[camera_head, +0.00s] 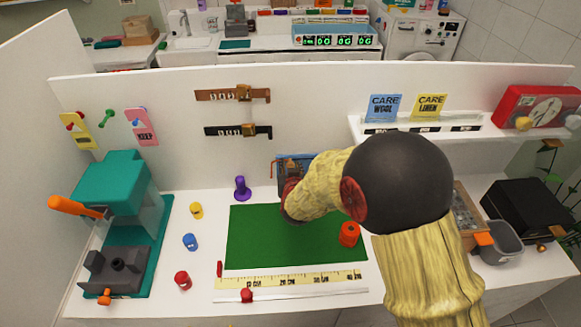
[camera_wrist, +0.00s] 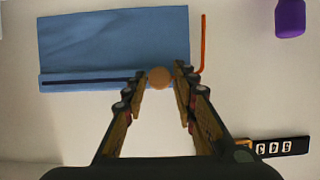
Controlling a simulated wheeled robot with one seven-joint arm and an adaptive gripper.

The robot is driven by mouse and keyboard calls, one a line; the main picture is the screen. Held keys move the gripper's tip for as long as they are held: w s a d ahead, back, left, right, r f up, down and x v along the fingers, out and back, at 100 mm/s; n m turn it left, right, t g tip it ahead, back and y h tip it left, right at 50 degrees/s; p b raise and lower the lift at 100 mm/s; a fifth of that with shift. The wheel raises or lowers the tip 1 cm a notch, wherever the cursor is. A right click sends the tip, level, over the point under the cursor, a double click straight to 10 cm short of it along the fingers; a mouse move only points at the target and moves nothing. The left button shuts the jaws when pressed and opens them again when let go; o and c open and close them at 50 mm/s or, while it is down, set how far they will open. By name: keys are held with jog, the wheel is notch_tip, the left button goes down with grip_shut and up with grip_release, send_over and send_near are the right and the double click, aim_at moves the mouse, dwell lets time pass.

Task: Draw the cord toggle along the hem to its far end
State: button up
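A blue cloth (camera_wrist: 115,40) hangs on the pale wall in the wrist view, with a hem along its lower edge in the picture. A dark line (camera_wrist: 90,80) runs along the hem. A round tan toggle (camera_wrist: 160,79) sits at the hem's right end. My gripper (camera_wrist: 160,73) is open, with one finger on each side of the toggle; narrow gaps seem to show beside it. Contact cannot be made out.
A bent orange strip (camera_wrist: 202,45) stands just right of the cloth. A purple peg (camera_head: 242,188) and a black numbered bar (camera_head: 238,131) are nearby. A green mat (camera_head: 260,240) covers mid-table, with an orange cylinder (camera_head: 349,234) on it.

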jog(key=c, duration=0.6)
grip_shut()
jog(key=shift+d, duration=0.15)
